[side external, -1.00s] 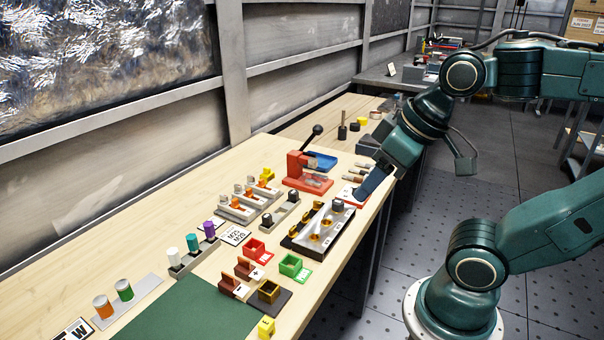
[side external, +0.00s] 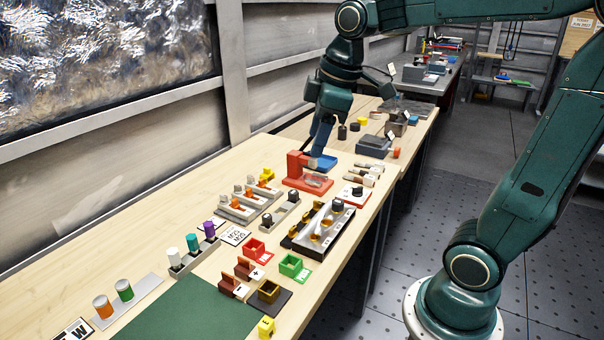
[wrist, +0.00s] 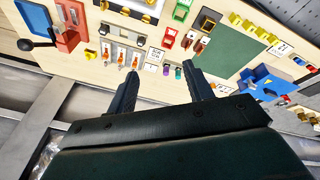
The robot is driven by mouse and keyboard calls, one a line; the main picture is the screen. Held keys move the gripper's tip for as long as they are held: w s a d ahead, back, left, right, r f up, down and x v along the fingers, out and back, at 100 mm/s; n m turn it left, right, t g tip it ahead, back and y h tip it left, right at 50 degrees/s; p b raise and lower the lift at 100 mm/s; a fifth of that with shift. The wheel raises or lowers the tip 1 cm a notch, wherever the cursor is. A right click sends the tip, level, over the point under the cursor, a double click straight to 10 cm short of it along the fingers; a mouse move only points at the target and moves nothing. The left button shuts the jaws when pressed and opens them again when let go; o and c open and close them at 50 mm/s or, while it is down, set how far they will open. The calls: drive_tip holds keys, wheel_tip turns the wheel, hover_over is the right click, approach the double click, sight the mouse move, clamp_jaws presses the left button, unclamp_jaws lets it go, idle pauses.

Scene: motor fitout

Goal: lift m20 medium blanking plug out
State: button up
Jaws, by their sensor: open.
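I cannot tell which part is the M20 medium blanking plug. A white card (side external: 235,235) with small print, apparently including M20, lies mid-bench. Beside it are a pale rack (side external: 232,213) with several grey and orange fittings and a narrow grey rack (side external: 282,218) with dark-topped pegs. In the wrist view the pale rack (wrist: 113,60) and card (wrist: 154,56) lie beyond the fingers. My gripper (side external: 318,150) hangs over the far part of the bench, by the red lever press (side external: 298,170). In the wrist view its fingers (wrist: 160,88) are apart and empty.
A rack (side external: 188,262) of white, teal and purple cylinders stands left of the card. Red (side external: 254,250) and green (side external: 294,266) bins and a long tray (side external: 335,233) stand along the front. The green mat (side external: 190,312) is clear.

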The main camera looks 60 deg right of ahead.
drive_tip(key=w+d+f+n+g, duration=0.1)
drive_tip(key=w+d+f+n, duration=0.4)
drive_tip(key=w+d, duration=0.3)
drive_tip(key=w+d+f+n+g+y, duration=0.1)
drive_tip(key=w+d+f+n, duration=0.5)
drive_tip(key=d, duration=0.6)
drive_tip(key=w+f+g, duration=0.1)
drive_tip(key=w+f, duration=0.1)
drive_tip(key=w, duration=0.1)
drive_tip(key=shift+f+n, duration=0.25)
drive_tip(key=shift+n, duration=0.05)
hover_over(293, 192)
drive_tip(key=shift+d+f, duration=0.15)
drive_tip(key=shift+f, duration=1.3)
drive_tip(key=shift+d+f, duration=0.15)
drive_tip(key=shift+f, duration=1.25)
drive_tip(key=shift+d+f, duration=0.15)
drive_tip(key=shift+f, duration=1.3)
drive_tip(key=shift+f, duration=0.1)
drive_tip(key=shift+a+f, duration=0.15)
drive_tip(key=shift+f, duration=1.1)
drive_tip(key=shift+a+f, duration=0.15)
drive_tip(key=shift+f, duration=1.05)
drive_tip(key=shift+c, duration=0.4)
